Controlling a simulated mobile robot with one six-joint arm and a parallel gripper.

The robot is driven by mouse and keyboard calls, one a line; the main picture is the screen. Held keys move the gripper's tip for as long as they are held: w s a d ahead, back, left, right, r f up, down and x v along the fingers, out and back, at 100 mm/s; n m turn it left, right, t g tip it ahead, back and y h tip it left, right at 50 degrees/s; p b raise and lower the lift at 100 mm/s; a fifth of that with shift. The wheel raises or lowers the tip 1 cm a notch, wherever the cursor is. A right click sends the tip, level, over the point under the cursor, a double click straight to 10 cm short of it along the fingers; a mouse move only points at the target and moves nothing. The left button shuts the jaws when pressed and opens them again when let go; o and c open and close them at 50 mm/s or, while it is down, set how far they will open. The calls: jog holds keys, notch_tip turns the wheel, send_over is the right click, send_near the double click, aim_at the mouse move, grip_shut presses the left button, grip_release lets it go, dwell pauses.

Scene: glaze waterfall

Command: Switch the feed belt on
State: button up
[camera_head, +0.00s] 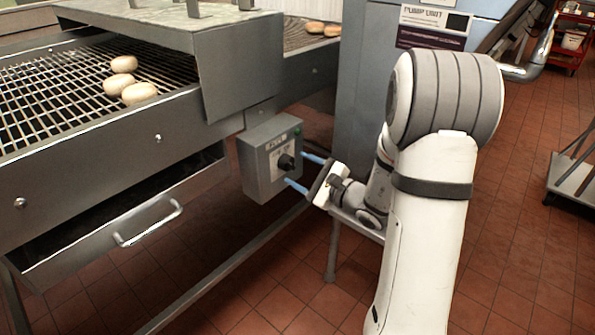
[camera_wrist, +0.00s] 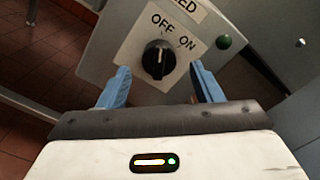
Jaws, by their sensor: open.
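The feed belt's grey control box (camera_head: 262,163) hangs beside the conveyor. Its white plate (camera_wrist: 133,47) reads OFF and ON, and a black rotary knob (camera_wrist: 159,59) sits below these words. The knob also shows in the head view (camera_head: 286,162). A pale line on the knob points up, closer to OFF than to ON in the wrist view. My gripper (camera_head: 305,172) is open in front of the box, with its blue fingers pointing at it. In the wrist view, one finger is on each side of the knob, with visible gaps. I see nothing held.
A green button or lamp (camera_wrist: 224,41) is on the box's face. The wire belt (camera_head: 60,95) carries several pale round pieces (camera_head: 139,93). A drawer with a handle (camera_head: 148,224) is below it. A blue-grey pump unit cabinet (camera_head: 365,80) stands behind my arm. Tiled floor (camera_head: 510,270) is open at right.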

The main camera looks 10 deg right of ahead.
jog(key=shift+x, duration=1.2)
